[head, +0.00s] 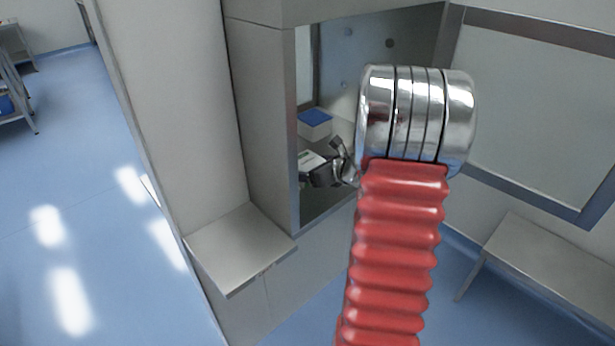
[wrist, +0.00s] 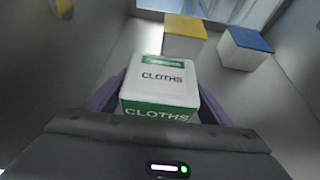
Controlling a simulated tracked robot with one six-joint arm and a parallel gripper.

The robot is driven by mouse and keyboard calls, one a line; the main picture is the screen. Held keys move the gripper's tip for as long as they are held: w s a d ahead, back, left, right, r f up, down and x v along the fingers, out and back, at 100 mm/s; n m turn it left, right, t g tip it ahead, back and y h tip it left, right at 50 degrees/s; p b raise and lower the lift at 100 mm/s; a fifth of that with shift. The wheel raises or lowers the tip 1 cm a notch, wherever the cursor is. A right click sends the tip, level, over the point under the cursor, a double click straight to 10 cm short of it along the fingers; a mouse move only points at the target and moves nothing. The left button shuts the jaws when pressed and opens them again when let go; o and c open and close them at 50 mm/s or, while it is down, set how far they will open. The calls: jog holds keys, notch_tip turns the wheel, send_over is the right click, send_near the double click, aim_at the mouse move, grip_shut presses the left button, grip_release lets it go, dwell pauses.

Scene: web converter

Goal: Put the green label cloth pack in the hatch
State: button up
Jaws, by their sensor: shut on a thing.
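The green label cloth pack (wrist: 160,87) is a white box with green bands and the word CLOTHS. My gripper (wrist: 160,105) is shut on it, one finger on each side, in the wrist view. In the head view my gripper (head: 335,168) is inside the hatch opening, and the pack (head: 312,163) shows as a small white shape at its left. The hatch (head: 293,130) is a grey-framed recess with a metal floor. My red arm sleeve hides its right part. I cannot tell whether the pack touches the hatch floor.
A blue-topped white box (wrist: 243,48) and a yellow-topped white box (wrist: 184,36) stand on the hatch floor beyond the pack. The blue-topped box also shows in the head view (head: 315,123). A small shelf (head: 240,245) juts out below the opening. A bench (head: 550,258) stands at right.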

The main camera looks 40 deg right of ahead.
jog(key=shift+f, duration=1.85)
jog(key=o, duration=1.3)
jog(key=shift+f, duration=0.1)
jog(key=shift+c, duration=0.2)
jog(key=shift+s+r, duration=0.4)
jog(key=shift+s, duration=0.15)
jog(key=v, duration=1)
jog(key=shift+s+r, duration=0.1)
jog(key=shift+s, duration=0.25)
